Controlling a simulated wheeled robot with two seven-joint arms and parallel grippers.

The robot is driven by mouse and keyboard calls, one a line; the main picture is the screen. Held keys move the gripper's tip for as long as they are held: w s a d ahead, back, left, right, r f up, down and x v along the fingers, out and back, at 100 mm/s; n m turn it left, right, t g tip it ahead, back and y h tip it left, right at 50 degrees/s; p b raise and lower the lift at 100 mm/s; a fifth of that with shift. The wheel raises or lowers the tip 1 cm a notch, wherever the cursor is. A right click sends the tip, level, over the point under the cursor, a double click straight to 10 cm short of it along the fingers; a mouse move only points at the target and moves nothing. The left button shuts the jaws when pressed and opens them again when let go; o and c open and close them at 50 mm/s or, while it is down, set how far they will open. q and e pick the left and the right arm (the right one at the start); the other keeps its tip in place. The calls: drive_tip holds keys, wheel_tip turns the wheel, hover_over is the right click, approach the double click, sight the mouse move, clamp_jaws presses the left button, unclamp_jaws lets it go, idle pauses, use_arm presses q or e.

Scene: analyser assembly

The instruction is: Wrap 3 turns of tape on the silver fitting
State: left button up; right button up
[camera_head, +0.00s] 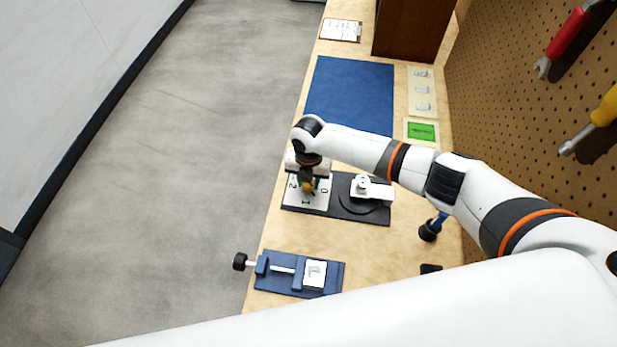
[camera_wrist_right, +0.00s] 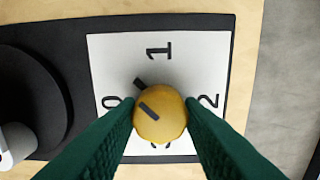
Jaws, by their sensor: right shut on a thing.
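My right gripper (camera_head: 310,182) points down over a white dial plate (camera_head: 318,198) on a black base. In the right wrist view its dark green fingers (camera_wrist_right: 160,122) are shut on a round yellow knob (camera_wrist_right: 163,104). A black line on the knob points up and left, near a black mark on the plate between 0 and 1. The plate reads 0, 1 and 2; a further numeral is mostly hidden below the knob. Beside the plate, a white-and-grey part (camera_head: 371,189) sits on a round black disc. I cannot single out the silver fitting or tape. My left gripper is out of view.
A blue vise (camera_head: 275,280) with a white block (camera_head: 315,273) stands nearer on the bench. A blue mat (camera_head: 350,92), a green-screened panel (camera_head: 421,131) and a clipboard (camera_head: 340,30) lie farther off. The pegboard (camera_head: 510,90) with tools borders the right side.

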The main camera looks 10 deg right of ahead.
drive_tip(key=m+p, duration=0.1)
drive_tip(key=m, duration=0.4)
drive_tip(key=shift+w+r+m+p, duration=0.1)
drive_tip(key=shift+r+m+p, duration=0.1)
drive_tip(key=shift+m+p, duration=0.15)
drive_tip(key=m+p, duration=0.2)
drive_tip(key=m, duration=0.3)
drive_tip(key=m+p, duration=0.2)
drive_tip(key=m, duration=0.4)
drive_tip(key=m+p, duration=0.2)
drive_tip(key=m, duration=0.4)
drive_tip(key=m+p, duration=0.1)
drive_tip(key=m, duration=0.5)
drive_tip(key=shift+m, duration=0.25)
drive_tip(key=m+p, duration=0.1)
drive_tip(key=m, duration=0.5)
drive_tip(key=shift+f, duration=0.1)
drive_tip(key=m, duration=0.4)
drive_tip(key=shift+m, duration=2.6)
